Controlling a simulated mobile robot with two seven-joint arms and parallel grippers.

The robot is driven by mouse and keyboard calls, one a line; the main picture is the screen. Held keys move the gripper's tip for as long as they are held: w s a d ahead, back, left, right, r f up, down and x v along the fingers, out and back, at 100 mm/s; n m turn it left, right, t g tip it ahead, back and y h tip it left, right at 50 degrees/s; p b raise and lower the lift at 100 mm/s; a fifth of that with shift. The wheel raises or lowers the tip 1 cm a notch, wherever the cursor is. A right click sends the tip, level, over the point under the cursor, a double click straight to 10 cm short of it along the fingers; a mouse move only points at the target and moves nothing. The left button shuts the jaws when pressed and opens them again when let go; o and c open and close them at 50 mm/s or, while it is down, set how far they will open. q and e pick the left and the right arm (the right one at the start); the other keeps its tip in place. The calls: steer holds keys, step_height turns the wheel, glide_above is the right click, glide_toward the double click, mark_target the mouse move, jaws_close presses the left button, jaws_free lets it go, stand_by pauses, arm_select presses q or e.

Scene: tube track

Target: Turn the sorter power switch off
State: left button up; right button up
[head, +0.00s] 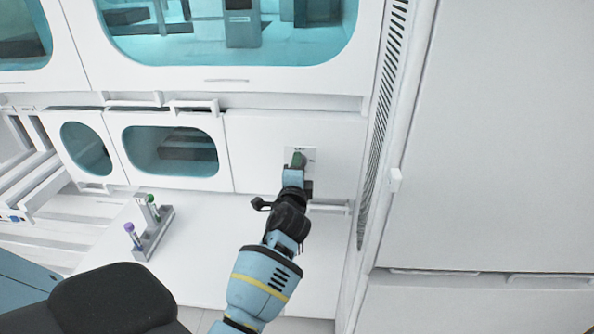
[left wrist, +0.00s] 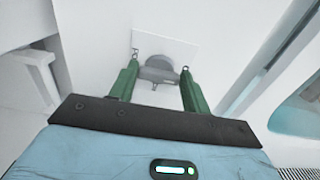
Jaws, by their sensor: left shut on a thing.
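The sorter power switch is a grey knob (left wrist: 160,70) on a white square plate (left wrist: 178,48) on the machine's front panel. The plate also shows in the head view (head: 311,153), where my gripper hides the knob. My left gripper (head: 298,160) reaches up to the plate. In the left wrist view its two green fingers (left wrist: 159,74) stand on either side of the knob and are shut on it. The knob's grip lies roughly crosswise between the fingertips. My right gripper is in neither view.
A grey rack (head: 152,242) with a few capped tubes, purple and green, stands on the white bench (head: 200,255) left of my arm. Windowed cabinet doors (head: 170,150) with handles lie left of the switch. A vented column edge (head: 378,130) stands close on the right.

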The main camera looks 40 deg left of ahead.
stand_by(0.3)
arm_select(q)
steer(key=o, duration=1)
steer(key=shift+v, duration=3.95)
